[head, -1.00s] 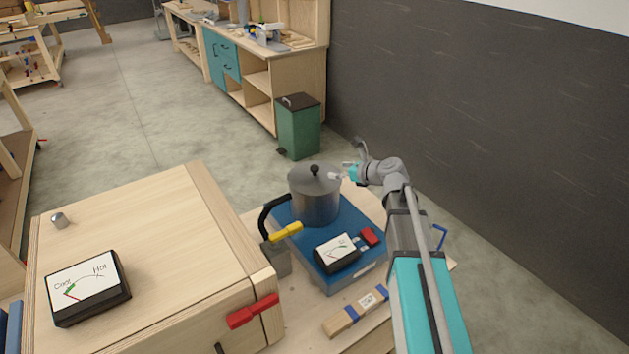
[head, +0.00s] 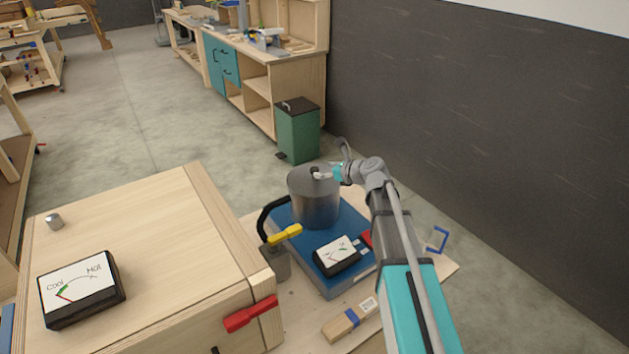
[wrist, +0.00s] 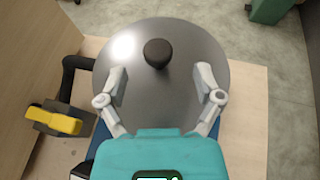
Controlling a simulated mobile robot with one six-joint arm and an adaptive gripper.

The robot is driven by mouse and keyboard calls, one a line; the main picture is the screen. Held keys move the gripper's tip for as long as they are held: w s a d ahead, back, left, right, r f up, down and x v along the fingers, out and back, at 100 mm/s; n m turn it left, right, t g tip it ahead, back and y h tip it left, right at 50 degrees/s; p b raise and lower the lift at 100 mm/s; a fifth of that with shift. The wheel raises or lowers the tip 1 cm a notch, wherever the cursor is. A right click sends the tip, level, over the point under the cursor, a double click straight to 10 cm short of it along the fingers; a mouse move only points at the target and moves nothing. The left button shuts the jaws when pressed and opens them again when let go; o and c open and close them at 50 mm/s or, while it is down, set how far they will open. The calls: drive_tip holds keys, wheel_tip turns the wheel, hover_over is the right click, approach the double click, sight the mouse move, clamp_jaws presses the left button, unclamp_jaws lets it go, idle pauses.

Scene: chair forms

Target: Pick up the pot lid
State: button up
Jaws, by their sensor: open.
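The pot lid (head: 302,180) is a grey metal disc with a round black knob (wrist: 157,53). It sits on a grey metal pot (head: 316,208), which stands on a blue heater unit (head: 284,217). In the wrist view the lid (wrist: 150,105) fills the middle. My gripper (wrist: 161,78) is open above the lid, with one finger on each side. The knob lies just beyond the fingertips, roughly midway between their lines, and nothing is held. In the head view my gripper (head: 323,174) partly hides the knob.
A wooden box (head: 140,240) with a Cool/Hot gauge (head: 80,288) stands at left. A yellow-handled lever (head: 286,235) and black hose are beside the pot. A second gauge (head: 337,256) is in front of it. A green bin (head: 299,135) stands behind on the floor.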

sight(315, 169)
drive_tip(key=shift+b+x, duration=0.6)
drive_tip(key=shift+x, duration=1.55)
drive_tip(key=shift+a+r, duration=0.1)
drive_tip(key=shift+c, duration=0.2)
clamp_jaws()
